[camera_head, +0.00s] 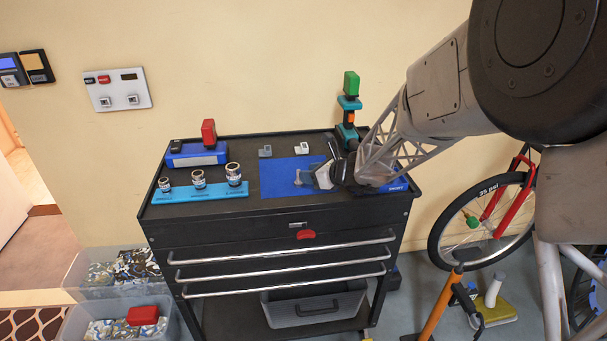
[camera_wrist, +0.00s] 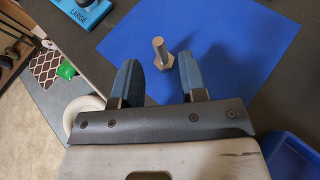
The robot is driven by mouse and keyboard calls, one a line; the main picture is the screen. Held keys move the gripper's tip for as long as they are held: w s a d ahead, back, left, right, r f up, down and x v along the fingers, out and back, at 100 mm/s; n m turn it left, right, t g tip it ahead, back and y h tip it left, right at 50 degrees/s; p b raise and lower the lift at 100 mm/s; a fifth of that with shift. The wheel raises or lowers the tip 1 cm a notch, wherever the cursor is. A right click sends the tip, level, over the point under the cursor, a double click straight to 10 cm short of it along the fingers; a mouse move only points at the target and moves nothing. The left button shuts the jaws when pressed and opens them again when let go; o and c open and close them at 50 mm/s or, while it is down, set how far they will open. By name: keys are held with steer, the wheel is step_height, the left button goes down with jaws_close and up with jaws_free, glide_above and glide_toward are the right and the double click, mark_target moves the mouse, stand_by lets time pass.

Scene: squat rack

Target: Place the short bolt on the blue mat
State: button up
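The blue mat (camera_head: 278,183) lies on the black cart top, and it also shows in the wrist view (camera_wrist: 215,25). A silver bolt (camera_wrist: 159,53) with a hex head is on the mat, seemingly standing on its head with the shank up. My gripper (camera_wrist: 158,78) is open, with one blue finger on each side of the bolt and a visible gap to each. In the head view my gripper (camera_head: 322,176) is low over the right part of the mat, which my arm partly hides.
A blue holder with several sockets (camera_head: 198,181) is left of the mat. Behind are a blue case (camera_head: 197,155), a small grey piece (camera_head: 265,151), a white piece (camera_head: 301,148) and a green-topped tool (camera_head: 350,85). A blue bin (camera_wrist: 290,155) is at the wrist view's lower right.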

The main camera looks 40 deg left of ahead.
steer(key=v, duration=0.7)
steer(key=shift+d+r, duration=0.1)
steer(key=shift+d, duration=0.15)
steer(key=shift+d+r, duration=0.1)
steer(key=shift+d, duration=0.1)
stand_by(0.5)
